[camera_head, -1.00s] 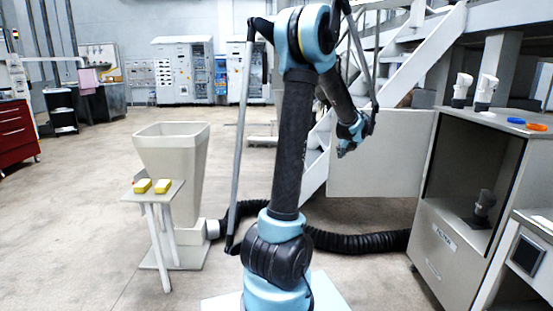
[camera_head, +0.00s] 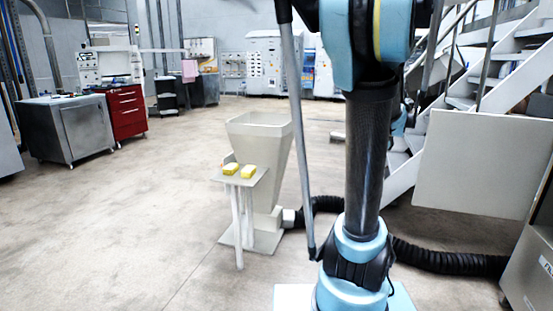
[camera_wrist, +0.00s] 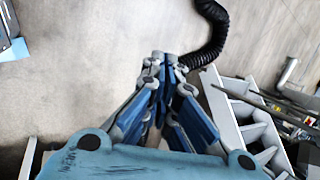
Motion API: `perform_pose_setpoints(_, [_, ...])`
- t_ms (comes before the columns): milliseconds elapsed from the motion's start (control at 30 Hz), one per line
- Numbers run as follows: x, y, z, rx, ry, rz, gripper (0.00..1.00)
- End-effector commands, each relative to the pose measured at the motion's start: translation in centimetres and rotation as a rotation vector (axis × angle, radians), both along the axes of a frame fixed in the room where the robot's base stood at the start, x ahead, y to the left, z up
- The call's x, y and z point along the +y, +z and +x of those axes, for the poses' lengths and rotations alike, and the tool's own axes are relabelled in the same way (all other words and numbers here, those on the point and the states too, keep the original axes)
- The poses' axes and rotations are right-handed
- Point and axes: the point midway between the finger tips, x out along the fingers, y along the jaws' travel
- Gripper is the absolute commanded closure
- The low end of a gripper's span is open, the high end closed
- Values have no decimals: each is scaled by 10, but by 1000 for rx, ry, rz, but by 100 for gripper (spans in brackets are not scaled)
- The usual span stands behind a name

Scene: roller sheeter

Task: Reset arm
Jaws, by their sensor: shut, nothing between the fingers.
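My gripper (camera_wrist: 164,62) shows in the wrist view. Its blue and grey fingers come together at the tips, and nothing is between them. Below it in that view are grey floor and part of a black corrugated hose (camera_wrist: 209,35). In the head view my arm rises at the right of centre, folded at the top edge. The gripper itself is hidden there behind the arm, apart from a small blue part at its right edge.
The black hose (camera_head: 450,262) runs along the floor. Stairs and a pale panel (camera_head: 480,165) are at right. Floor at left is clear.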

Motion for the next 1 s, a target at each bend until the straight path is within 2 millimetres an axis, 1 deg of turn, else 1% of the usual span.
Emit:
perform_pose_setpoints(33, [19,-3,-13,11,86,-37,100])
perform_pose_setpoints(200, [65,-16,-54,44,382,-170,100])
perform_pose_setpoints(300, [88,-25,-81,61,559,-245,100])
perform_pose_setpoints(500, [122,-48,-134,89,912,-390,100])
perform_pose_setpoints(633, [137,-65,-168,106,1144,-477,100])
perform_pose_setpoints(800, [149,-89,-208,123,1427,-578,100])
perform_pose_setpoints(900, [151,-100,-224,129,1552,-622,100])
perform_pose_setpoints(1000, [152,-107,-234,134,1635,-649,100])
